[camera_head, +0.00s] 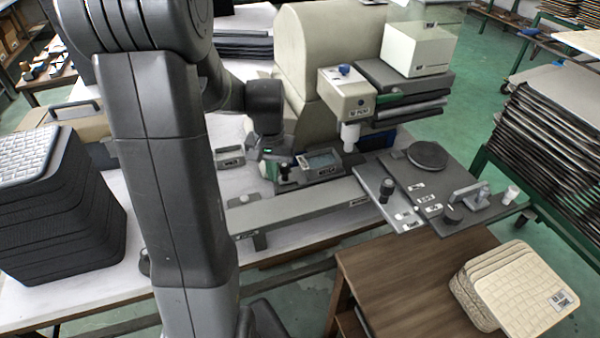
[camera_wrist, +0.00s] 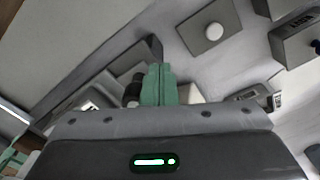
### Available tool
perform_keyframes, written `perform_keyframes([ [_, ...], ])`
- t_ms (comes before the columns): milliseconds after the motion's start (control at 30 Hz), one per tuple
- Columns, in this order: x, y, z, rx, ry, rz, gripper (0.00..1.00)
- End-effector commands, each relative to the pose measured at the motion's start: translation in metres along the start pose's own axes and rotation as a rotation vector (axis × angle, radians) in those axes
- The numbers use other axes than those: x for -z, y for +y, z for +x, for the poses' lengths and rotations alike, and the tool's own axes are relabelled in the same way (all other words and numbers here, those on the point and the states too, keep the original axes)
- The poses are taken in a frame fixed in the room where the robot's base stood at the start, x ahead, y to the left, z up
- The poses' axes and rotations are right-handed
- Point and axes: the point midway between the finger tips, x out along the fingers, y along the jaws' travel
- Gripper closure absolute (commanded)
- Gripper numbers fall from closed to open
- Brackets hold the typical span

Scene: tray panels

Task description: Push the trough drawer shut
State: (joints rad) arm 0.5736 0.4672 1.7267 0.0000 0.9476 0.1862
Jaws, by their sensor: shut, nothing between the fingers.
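A small grey open-topped box with a pale bluish inside, which looks like the trough drawer (camera_head: 340,168), sits at the foot of the beige machine (camera_head: 305,60) in the head view. It carries a label on its front. My gripper (camera_head: 284,172) is just left of it, pointing down; I cannot tell whether they touch. In the wrist view my green fingers (camera_wrist: 158,84) are shut together with nothing between them. A dark knob (camera_wrist: 134,88) shows just left of them, and a dark box edge behind. The fingers hide part of what lies behind.
A long grey rail (camera_head: 300,208) crosses in front of the drawer. A grey panel with knobs and a handle (camera_head: 440,188) is to the right. A small labelled box (camera_head: 230,157) stands left of my gripper. Black stacked trays (camera_head: 60,215) are far left.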

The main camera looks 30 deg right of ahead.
Motion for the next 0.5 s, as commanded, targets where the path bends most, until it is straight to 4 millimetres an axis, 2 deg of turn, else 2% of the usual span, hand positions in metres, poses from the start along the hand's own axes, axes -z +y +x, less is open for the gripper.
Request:
perform_keyframes([
  [500,0.011,0.018,0.000,0.000,0.000,0.000,1.00],
])
